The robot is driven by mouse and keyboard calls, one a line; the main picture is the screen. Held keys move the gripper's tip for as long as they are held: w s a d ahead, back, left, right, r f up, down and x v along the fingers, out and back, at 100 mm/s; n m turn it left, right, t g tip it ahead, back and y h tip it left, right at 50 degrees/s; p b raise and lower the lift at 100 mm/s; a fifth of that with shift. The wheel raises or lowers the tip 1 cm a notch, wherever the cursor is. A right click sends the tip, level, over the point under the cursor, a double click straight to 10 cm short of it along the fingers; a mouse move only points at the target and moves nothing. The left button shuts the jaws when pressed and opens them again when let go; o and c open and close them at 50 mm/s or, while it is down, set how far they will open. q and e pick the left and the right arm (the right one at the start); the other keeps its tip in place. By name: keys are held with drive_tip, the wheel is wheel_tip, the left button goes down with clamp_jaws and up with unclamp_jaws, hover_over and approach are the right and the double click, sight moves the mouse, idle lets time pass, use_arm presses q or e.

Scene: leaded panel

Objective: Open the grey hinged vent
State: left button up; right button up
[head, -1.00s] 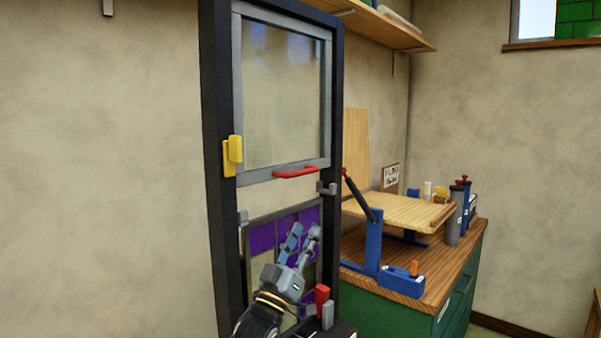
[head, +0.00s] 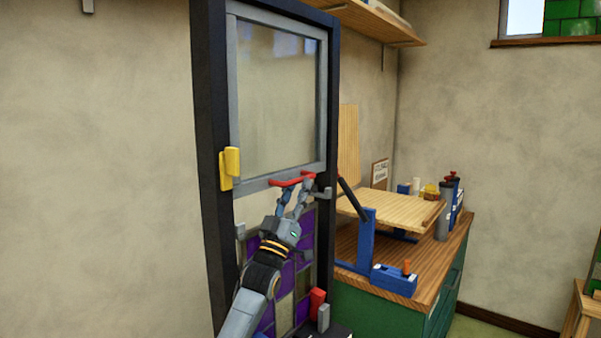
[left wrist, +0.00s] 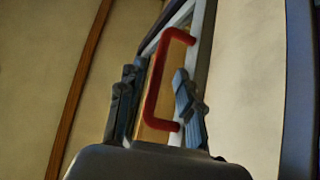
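The grey-framed vent (head: 278,97) with a clear pane fills the upper part of a tall black frame (head: 205,150) in the head view. It appears shut. A red bar handle (head: 287,180) is on its bottom rail, and the handle also shows in the left wrist view (left wrist: 152,95). My left gripper (head: 294,188) is open at the handle, coming from below. In the left wrist view the handle lies between its two fingers (left wrist: 157,98), with a gap visible on the left side. A yellow latch (head: 230,168) sits at the vent's lower left. My right gripper is out of view.
A purple leaded panel (head: 305,250) stands below the vent, partly behind my left arm. Grey tabs stick out at the frame's sides, one (head: 322,193) near the handle. A green workbench (head: 390,315) with a blue stand (head: 368,240) is at right.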

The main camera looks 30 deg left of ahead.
use_arm(q)
drive_tip(key=shift+p+x, duration=0.3)
drive_tip(key=shift+x, duration=0.85)
drive_tip(key=shift+w+r, duration=0.15)
drive_tip(key=shift+w, duration=0.1)
drive_tip(key=shift+c, duration=0.5)
clamp_jaws()
